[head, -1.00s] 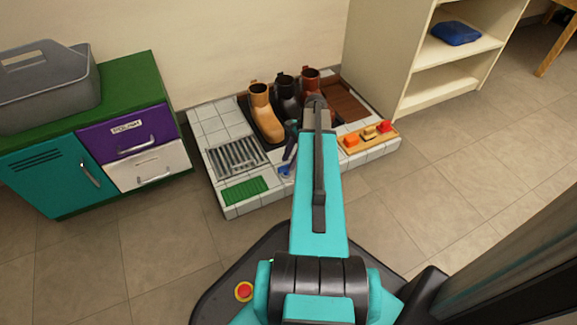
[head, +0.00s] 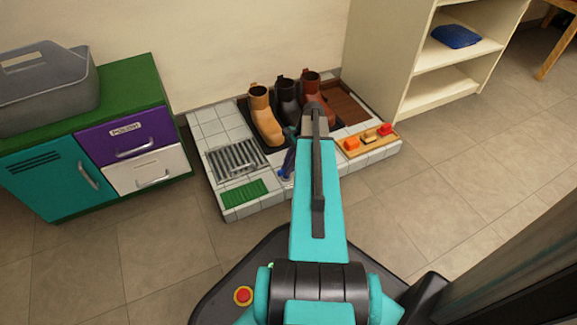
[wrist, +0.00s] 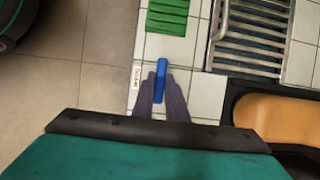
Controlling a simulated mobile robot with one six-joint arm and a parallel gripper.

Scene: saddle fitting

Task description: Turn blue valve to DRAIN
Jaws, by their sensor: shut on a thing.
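The blue valve (wrist: 160,70) has a bar-shaped handle, which lies lengthwise up and down in the wrist view. My gripper (wrist: 161,78) is shut on this handle, with one dark finger on each side. A small white label (wrist: 136,77) with dark lettering lies on the tiles left of the handle; I cannot read it. In the head view the valve (head: 285,174) is a small blue patch at the front of the tiled platform, mostly hidden by my gripper (head: 287,170).
The low tiled platform (head: 240,211) also carries a green mat (head: 244,191), a metal grate (head: 236,158), several boots (head: 265,118) and a wooden board (head: 368,148) with coloured pieces. A cabinet (head: 45,175) stands left, a shelf unit (head: 395,60) right. The floor in front is clear.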

